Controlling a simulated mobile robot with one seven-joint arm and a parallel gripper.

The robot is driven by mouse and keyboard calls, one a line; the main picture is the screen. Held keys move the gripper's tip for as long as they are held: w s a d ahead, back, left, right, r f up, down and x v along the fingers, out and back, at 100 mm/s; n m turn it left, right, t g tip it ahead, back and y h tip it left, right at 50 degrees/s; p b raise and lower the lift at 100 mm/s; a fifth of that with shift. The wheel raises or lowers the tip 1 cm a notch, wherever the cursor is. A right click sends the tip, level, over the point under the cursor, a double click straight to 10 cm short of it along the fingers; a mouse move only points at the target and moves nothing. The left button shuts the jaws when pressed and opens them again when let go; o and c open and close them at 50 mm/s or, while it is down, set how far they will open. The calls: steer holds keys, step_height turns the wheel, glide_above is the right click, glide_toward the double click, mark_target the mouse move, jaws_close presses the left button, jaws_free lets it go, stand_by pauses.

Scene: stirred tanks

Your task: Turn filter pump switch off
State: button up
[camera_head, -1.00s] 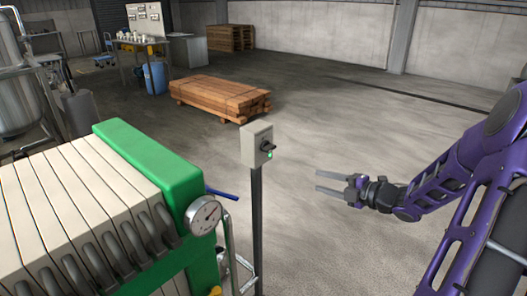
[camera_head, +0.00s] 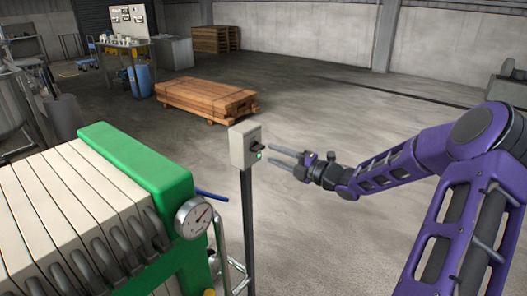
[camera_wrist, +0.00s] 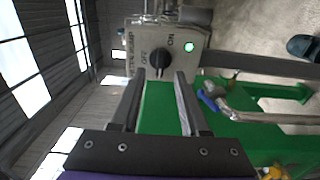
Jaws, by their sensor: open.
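The grey filter pump switch box (camera_head: 244,148) stands on a post in the head view. Its black rotary knob (camera_head: 257,147) faces my gripper, and a green lamp (camera_head: 259,156) is lit beside it. In the wrist view the box face (camera_wrist: 184,66) shows OFF and ON labels, the knob (camera_wrist: 160,59) and the lit lamp (camera_wrist: 189,47). My gripper (camera_head: 270,153) is open and empty, close in front of the box. In the wrist view the gripper's fingertips (camera_wrist: 159,74) lie either side of the knob's line, seemingly just short of it. Contact cannot be told.
A green-framed filter press (camera_head: 150,170) with a gauge (camera_head: 193,217) and pipes stands left of the post. A wooden stack (camera_head: 206,98) lies on the floor behind. Floor to the right of the post is open.

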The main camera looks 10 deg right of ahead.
mark_target(261, 150)
steer(key=x, duration=0.5)
jaws_close()
